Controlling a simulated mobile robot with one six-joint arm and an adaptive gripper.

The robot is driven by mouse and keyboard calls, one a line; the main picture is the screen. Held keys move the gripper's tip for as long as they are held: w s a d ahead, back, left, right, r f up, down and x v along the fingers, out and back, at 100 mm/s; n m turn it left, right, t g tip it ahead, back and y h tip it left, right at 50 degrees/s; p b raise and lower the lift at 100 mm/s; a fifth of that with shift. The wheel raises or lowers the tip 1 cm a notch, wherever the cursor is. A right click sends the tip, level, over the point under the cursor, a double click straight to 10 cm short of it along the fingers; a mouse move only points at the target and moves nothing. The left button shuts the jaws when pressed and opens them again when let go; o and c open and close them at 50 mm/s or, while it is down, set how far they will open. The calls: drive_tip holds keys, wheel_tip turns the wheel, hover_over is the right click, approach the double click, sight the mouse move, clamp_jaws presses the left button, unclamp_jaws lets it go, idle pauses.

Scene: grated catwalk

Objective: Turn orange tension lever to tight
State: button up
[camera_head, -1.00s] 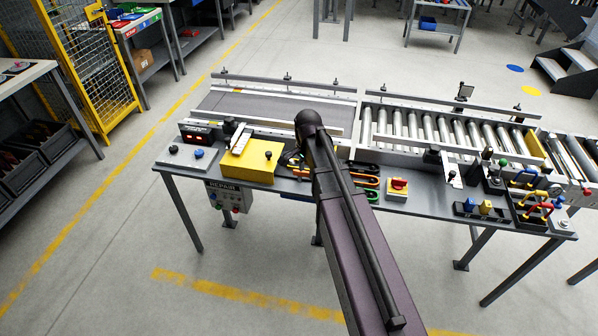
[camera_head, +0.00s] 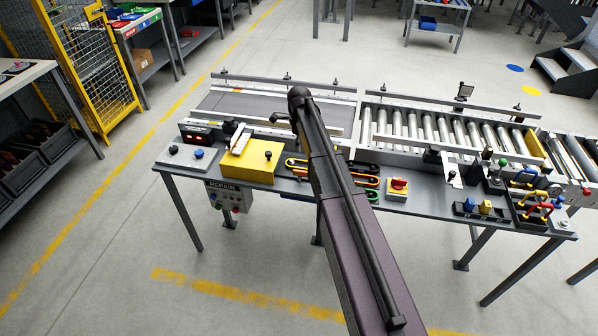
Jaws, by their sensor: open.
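I cannot make out a clear orange tension lever. An orange elongated loop (camera_head: 370,181) lies on the grey workbench (camera_head: 420,190), partly hidden behind my arm; I cannot tell whether it belongs to the lever. My arm crosses the middle of the view and hides part of the bench. My gripper (camera_head: 276,118) is open, small and dark at the arm's far end, and appears above the bench near the flat belt conveyor (camera_head: 255,106). I see nothing between its fingers.
A yellow box (camera_head: 262,160) with a pale bar stands left of my arm. A roller conveyor (camera_head: 440,127) runs behind. Coloured-handled tools (camera_head: 530,205) crowd the right end. Floor in front is clear.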

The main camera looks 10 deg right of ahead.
sight(299, 171)
drive_tip(key=shift+f, duration=0.25)
wheel_tip(299, 171, down, 13)
drive_tip(key=b, duration=1.3)
drive_tip(key=shift+f+b, duration=0.1)
drive_tip(key=shift+b, duration=0.25)
clamp_jaws()
